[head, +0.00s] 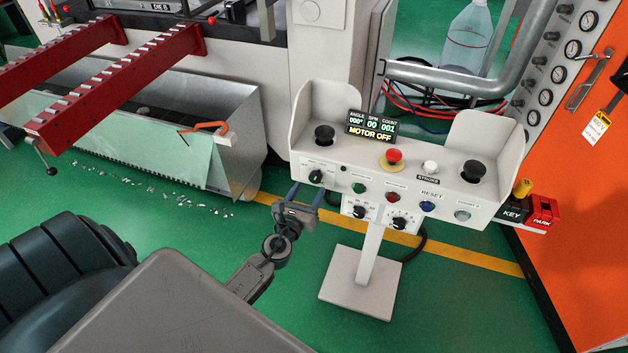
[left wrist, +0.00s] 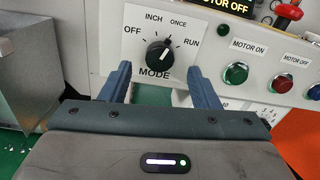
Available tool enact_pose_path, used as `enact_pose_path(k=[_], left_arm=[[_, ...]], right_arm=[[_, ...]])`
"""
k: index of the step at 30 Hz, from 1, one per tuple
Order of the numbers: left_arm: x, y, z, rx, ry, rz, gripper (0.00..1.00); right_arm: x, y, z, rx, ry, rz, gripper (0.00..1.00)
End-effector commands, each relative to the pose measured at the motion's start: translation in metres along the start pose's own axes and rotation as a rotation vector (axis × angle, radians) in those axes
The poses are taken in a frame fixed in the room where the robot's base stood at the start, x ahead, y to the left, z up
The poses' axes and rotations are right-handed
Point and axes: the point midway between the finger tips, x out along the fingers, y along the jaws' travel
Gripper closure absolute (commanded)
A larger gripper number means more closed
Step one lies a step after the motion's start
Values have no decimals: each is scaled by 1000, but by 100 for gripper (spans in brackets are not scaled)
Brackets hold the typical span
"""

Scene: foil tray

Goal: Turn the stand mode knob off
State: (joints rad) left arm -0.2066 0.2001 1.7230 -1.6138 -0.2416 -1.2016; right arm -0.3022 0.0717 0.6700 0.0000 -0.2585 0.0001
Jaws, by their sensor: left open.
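The mode knob (head: 316,176) is a black round knob at the left of the white stand's panel (head: 338,164). In the left wrist view the knob (left wrist: 159,54) sits on a white plate marked OFF, INCH, ONCE, RUN and MODE. Its white mark points up and slightly right, roughly toward ONCE; OFF is at the left. My left gripper (head: 308,190) is open just in front of and below the knob. In the left wrist view its blue fingers (left wrist: 159,80) stand apart, left and right below the knob, with nothing visible between them. My right gripper is out of view.
A red stop button (head: 394,156), coloured buttons and two lower knobs (head: 359,211) (head: 399,223) share the panel. Red slotted rails (head: 110,85) and a metal scrap bin (head: 215,140) are at left. An orange cabinet (head: 575,190) is at right.

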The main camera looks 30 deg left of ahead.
Motion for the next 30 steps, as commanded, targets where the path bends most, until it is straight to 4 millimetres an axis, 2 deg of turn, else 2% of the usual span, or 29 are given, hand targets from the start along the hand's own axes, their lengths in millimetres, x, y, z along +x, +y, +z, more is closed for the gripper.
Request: enact_pose_path(k=[3,9,19,20,26,30], left_arm=[[20,0,1,-1,-1,0,44],[39,0,0,-1,-1,1,44],[42,0,-1,-1,1,1,44],[42,0,-1,-1,1,1,48],[42,0,-1,-2,1,1,87],[42,0,-1,-4,1,1,89]], right_arm=[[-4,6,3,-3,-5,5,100],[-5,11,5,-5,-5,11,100],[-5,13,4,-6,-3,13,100],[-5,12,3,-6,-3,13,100],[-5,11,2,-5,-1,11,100],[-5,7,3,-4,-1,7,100]])
